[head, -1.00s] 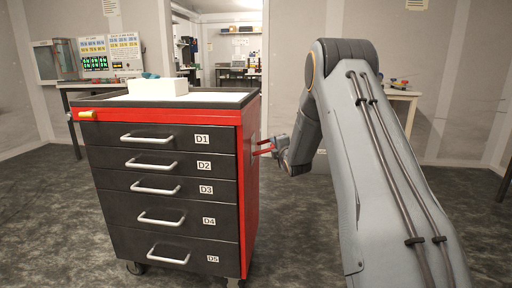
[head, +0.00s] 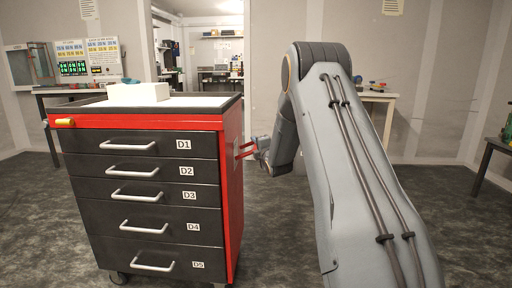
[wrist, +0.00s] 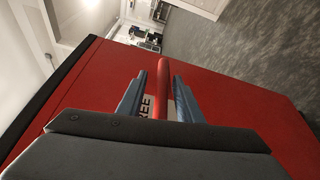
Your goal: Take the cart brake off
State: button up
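The cart (head: 232,190) is a red and black drawer cabinet on castors, left of centre in the head view. Its red side panel (wrist: 90,90) fills much of the wrist view. A red lever (wrist: 161,80) stands out from that panel. A white label (wrist: 146,106) behind it shows the letters "REE"; the rest is hidden. My gripper (wrist: 160,88) has one finger on each side of the lever, with a visible gap at least on the left, so it is open around it. In the head view, my gripper (head: 254,147) is at the cart's right side.
A white box (head: 138,92) sits on the cart top. Side tables stand behind at left (head: 62,90) and right (head: 378,97), and another table (head: 500,146) is at the right edge. A doorway opens behind the cart. Grey floor is clear right of the cart.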

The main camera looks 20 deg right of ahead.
jog(key=s+p, duration=0.1)
jog(key=s, duration=0.6)
jog(key=shift+s+a+r, duration=0.2)
jog(key=shift+s+a, duration=0.2)
jog(key=shift+a, duration=0.05)
jog(key=shift+d, duration=0.1)
